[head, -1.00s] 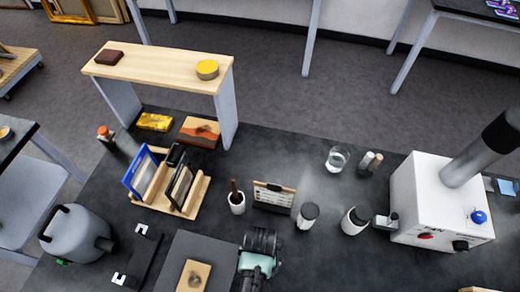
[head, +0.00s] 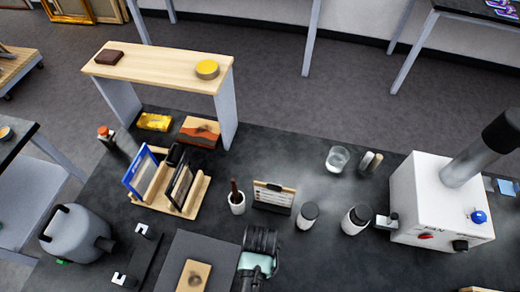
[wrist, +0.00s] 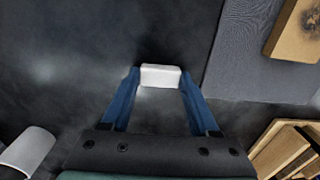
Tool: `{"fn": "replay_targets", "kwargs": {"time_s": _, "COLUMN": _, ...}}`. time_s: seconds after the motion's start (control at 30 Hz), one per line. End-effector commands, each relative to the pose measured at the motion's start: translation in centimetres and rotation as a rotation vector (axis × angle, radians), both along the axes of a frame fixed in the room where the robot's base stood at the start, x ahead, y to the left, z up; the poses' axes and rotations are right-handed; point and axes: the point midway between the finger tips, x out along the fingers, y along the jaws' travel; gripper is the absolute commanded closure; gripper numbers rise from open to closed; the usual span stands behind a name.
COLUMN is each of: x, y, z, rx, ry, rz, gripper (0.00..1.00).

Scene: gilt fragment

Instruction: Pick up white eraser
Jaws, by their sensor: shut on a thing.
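The white eraser (wrist: 160,76) is a small pale block in the wrist view. It sits between the tips of the two blue fingers of my gripper (wrist: 160,80). The fingers are shut on it, one at each short end. I cannot tell whether it touches the dark tabletop (wrist: 75,75) or hangs just above it. In the head view, the teal and black end of my arm shows at the bottom centre, and the eraser is hidden.
A grey mat (head: 220,255) with a wooden block (head: 193,277) lies beside my arm. A wooden rack (head: 195,200), a pen cup (head: 237,203), a small sign (head: 273,197) and lidded jars (head: 307,216) stand behind. A white box machine (head: 425,205) stands right.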

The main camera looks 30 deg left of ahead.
Motion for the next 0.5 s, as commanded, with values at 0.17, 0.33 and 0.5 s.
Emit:
{"fn": "replay_targets", "kwargs": {"time_s": 0.17, "x": 0.1, "y": 0.0, "z": 1.3, "rx": 0.001, "ry": -0.003, "rz": 0.000, "gripper": 0.92}}
{"fn": "replay_targets", "kwargs": {"time_s": 0.33, "x": 0.1, "y": 0.0, "z": 4.0, "rx": 0.001, "ry": -0.005, "rz": 0.000, "gripper": 0.92}}
{"fn": "replay_targets", "kwargs": {"time_s": 0.5, "x": 0.1, "y": 0.0, "z": 7.0, "rx": 0.001, "ry": -0.005, "rz": 0.000, "gripper": 0.92}}
